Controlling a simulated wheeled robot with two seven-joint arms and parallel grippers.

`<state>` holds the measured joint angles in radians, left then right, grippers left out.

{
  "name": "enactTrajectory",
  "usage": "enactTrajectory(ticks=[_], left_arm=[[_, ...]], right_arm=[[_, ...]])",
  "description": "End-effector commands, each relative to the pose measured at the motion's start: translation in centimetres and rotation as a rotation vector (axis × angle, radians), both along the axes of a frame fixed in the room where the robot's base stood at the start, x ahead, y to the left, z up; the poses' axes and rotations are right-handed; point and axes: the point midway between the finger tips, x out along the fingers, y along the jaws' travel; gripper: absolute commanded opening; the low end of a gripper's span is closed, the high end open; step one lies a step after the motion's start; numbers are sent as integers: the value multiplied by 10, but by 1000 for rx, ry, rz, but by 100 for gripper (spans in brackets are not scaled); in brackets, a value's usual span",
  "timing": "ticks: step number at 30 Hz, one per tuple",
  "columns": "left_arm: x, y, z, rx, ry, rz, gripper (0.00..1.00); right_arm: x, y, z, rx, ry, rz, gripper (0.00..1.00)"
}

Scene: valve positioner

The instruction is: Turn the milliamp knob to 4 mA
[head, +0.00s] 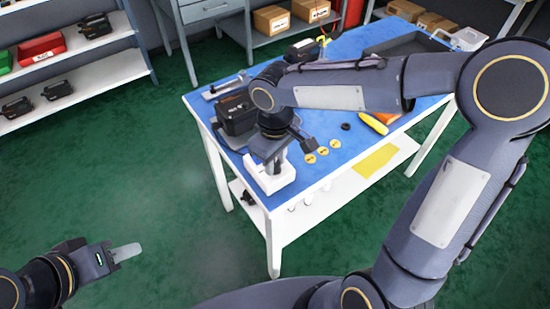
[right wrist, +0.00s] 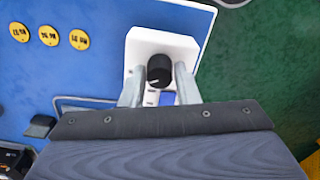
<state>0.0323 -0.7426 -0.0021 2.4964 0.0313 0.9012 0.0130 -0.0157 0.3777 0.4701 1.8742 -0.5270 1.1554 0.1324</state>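The milliamp knob (right wrist: 160,69) is a black round knob on a white box (right wrist: 188,45) in the right wrist view. A short pale mark shows near its lower left edge. Small print and a blue patch (right wrist: 167,98) lie below the knob, partly hidden by my gripper; I cannot read a scale. My right gripper (right wrist: 158,77) is open, with one finger on each side of the knob and narrow gaps visible. In the head view, my right gripper (head: 273,166) is over the white box (head: 270,183), hiding the knob. My left gripper (head: 124,252) is away from the table, over the floor.
The blue-topped table (head: 345,146) holds several yellow round tags (head: 322,151), a dark device (head: 236,114), an orange-yellow tool (head: 374,123) and a grey tray at the back. The white box sits near the table's front corner. Shelves (head: 90,78) stand at the left.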

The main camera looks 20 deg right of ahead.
Motion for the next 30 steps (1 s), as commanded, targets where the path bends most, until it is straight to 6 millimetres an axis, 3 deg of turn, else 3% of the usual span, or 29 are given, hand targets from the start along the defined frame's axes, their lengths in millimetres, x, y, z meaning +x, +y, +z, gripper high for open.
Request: enactTrajectory(ticks=[1, 6, 17, 30], left_arm=[[0, 0, 0, 0, 0, 0, 36], [0, 0, 0, 0, 0, 0, 36], [0, 0, 5, 0, 0, 0, 36], [0, 0, 26, 0, 0, 0, 36]], right_arm=[[0, 0, 0, 0, 0, 0, 21], [0, 0, 0, 0, 0, 0, 3], [0, 0, 2, 0, 0, 72, 3], [0, 0, 3, 0, 0, 432, 3]])
